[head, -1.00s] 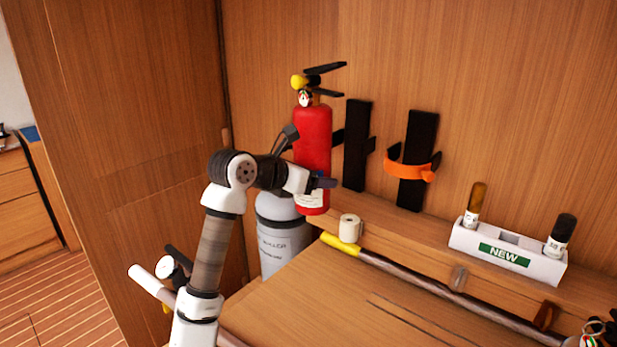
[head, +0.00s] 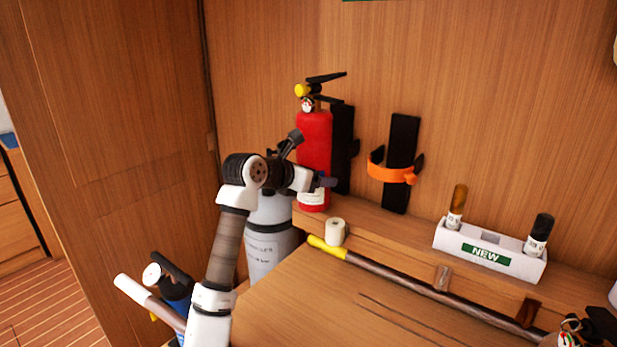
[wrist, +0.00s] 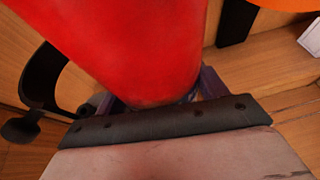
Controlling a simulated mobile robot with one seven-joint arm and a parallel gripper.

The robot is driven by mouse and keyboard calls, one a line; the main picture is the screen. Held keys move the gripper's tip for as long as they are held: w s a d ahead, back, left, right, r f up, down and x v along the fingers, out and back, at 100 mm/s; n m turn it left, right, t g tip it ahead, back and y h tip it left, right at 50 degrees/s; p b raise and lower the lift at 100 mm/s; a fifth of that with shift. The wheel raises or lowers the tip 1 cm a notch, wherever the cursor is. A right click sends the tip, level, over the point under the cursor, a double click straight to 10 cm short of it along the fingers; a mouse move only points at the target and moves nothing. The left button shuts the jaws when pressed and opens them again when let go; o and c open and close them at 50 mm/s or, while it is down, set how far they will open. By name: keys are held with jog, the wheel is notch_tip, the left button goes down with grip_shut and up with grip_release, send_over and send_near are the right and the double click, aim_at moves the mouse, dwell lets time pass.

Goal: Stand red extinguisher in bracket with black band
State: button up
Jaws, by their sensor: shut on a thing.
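The red extinguisher (head: 314,145) is upright, with a yellow knob and black handles on top. My gripper (head: 322,182) is shut on its lower body, above the shelf along the wall. In the wrist view the red body (wrist: 140,45) rises from between the fingers. The bracket with the black band (head: 343,150) is on the wall behind and right of the extinguisher, which hides its left part. A curved black band piece (wrist: 42,75) shows left in the wrist view. I cannot tell whether the extinguisher touches the bracket or the shelf.
A second black bracket with an orange band (head: 402,145) stands to the right. A white roll (head: 335,232) is on the ledge below. A white holder marked NEW (head: 490,250) is farther right. A grey cylinder (head: 270,240) stands behind my arm. A yellow-ended pole (head: 400,282) crosses the front.

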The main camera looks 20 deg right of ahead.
jog(key=shift+w+d+p, duration=0.4)
jog(key=shift+w+d, duration=0.6)
jog(key=shift+d, duration=0.3)
jog(key=shift+w+d+p, duration=0.35)
jog(key=shift+w+d, duration=0.65)
jog(key=shift+d, duration=0.3)
jog(key=shift+a+f, duration=0.1)
jog(key=shift+f, duration=0.25)
jog(key=o, duration=1.4)
jog(key=shift+s, duration=0.1)
jog(key=shift+f+b, duration=0.3)
jog(key=shift+f, duration=0.2)
jog(key=shift+s+a+r+b, duration=0.25)
jog(key=shift+a+b, duration=0.2)
jog(key=shift+b, duration=0.15)
jog(key=s+a+b, duration=0.1)
jog(key=s+a, duration=0.1)
jog(key=a, duration=0.1)
jog(key=s+a+b, duration=0.2)
jog(key=a, duration=0.1)
jog(key=s+a+b, duration=0.1)
jog(key=s+a, duration=0.1)
jog(key=a, duration=0.2)
jog(key=shift+s+r, duration=0.25)
jog(key=shift+r, duration=0.05)
